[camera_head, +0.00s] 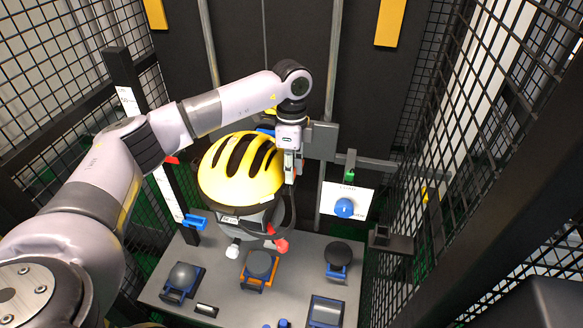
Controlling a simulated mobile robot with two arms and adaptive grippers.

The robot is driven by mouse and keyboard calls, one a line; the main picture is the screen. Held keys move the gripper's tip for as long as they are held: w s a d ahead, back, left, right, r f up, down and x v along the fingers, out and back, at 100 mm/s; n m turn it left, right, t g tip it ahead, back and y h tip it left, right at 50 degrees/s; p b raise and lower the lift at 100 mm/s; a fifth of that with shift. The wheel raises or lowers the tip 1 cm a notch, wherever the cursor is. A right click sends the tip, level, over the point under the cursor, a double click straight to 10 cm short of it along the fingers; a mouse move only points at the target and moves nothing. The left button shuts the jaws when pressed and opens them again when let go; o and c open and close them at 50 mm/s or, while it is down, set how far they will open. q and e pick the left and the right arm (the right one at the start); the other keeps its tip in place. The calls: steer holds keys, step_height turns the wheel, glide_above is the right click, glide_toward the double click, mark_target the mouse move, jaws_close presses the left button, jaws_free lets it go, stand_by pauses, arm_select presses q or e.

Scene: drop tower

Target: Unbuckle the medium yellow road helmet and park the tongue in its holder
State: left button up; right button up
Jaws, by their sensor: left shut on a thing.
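The yellow road helmet (240,172) with dark vents sits on a grey headform (243,212) in the middle of the head view. A dark strap (290,212) hangs at its right side and curves down under the front. A red piece (281,246) shows below the helmet at the strap's lower end. My left gripper (290,176) points down beside the helmet's right side. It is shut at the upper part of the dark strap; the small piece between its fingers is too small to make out. I cannot tell which part is the tongue or its holder. My right gripper is not in view.
A grey plate (222,293) below the helmet bears several dark anvils, including a dome on a blue base (183,278) and one on an orange base (260,268). A white panel with a blue knob (344,208) stands at the right. Mesh cage walls (480,140) close both sides.

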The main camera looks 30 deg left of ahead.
arm_select(q)
steer(key=shift+f, duration=0.3)
stand_by(0.4)
steer(key=o, duration=0.8)
steer(key=shift+s, duration=0.1)
steer(key=shift+c, duration=0.2)
steer(key=shift+o, duration=0.6)
steer(key=shift+a, duration=0.1)
step_height(320, 180, up, 12)
steer(key=w, duration=0.1)
steer(key=shift+a, duration=0.15)
steer(key=shift+w, duration=0.1)
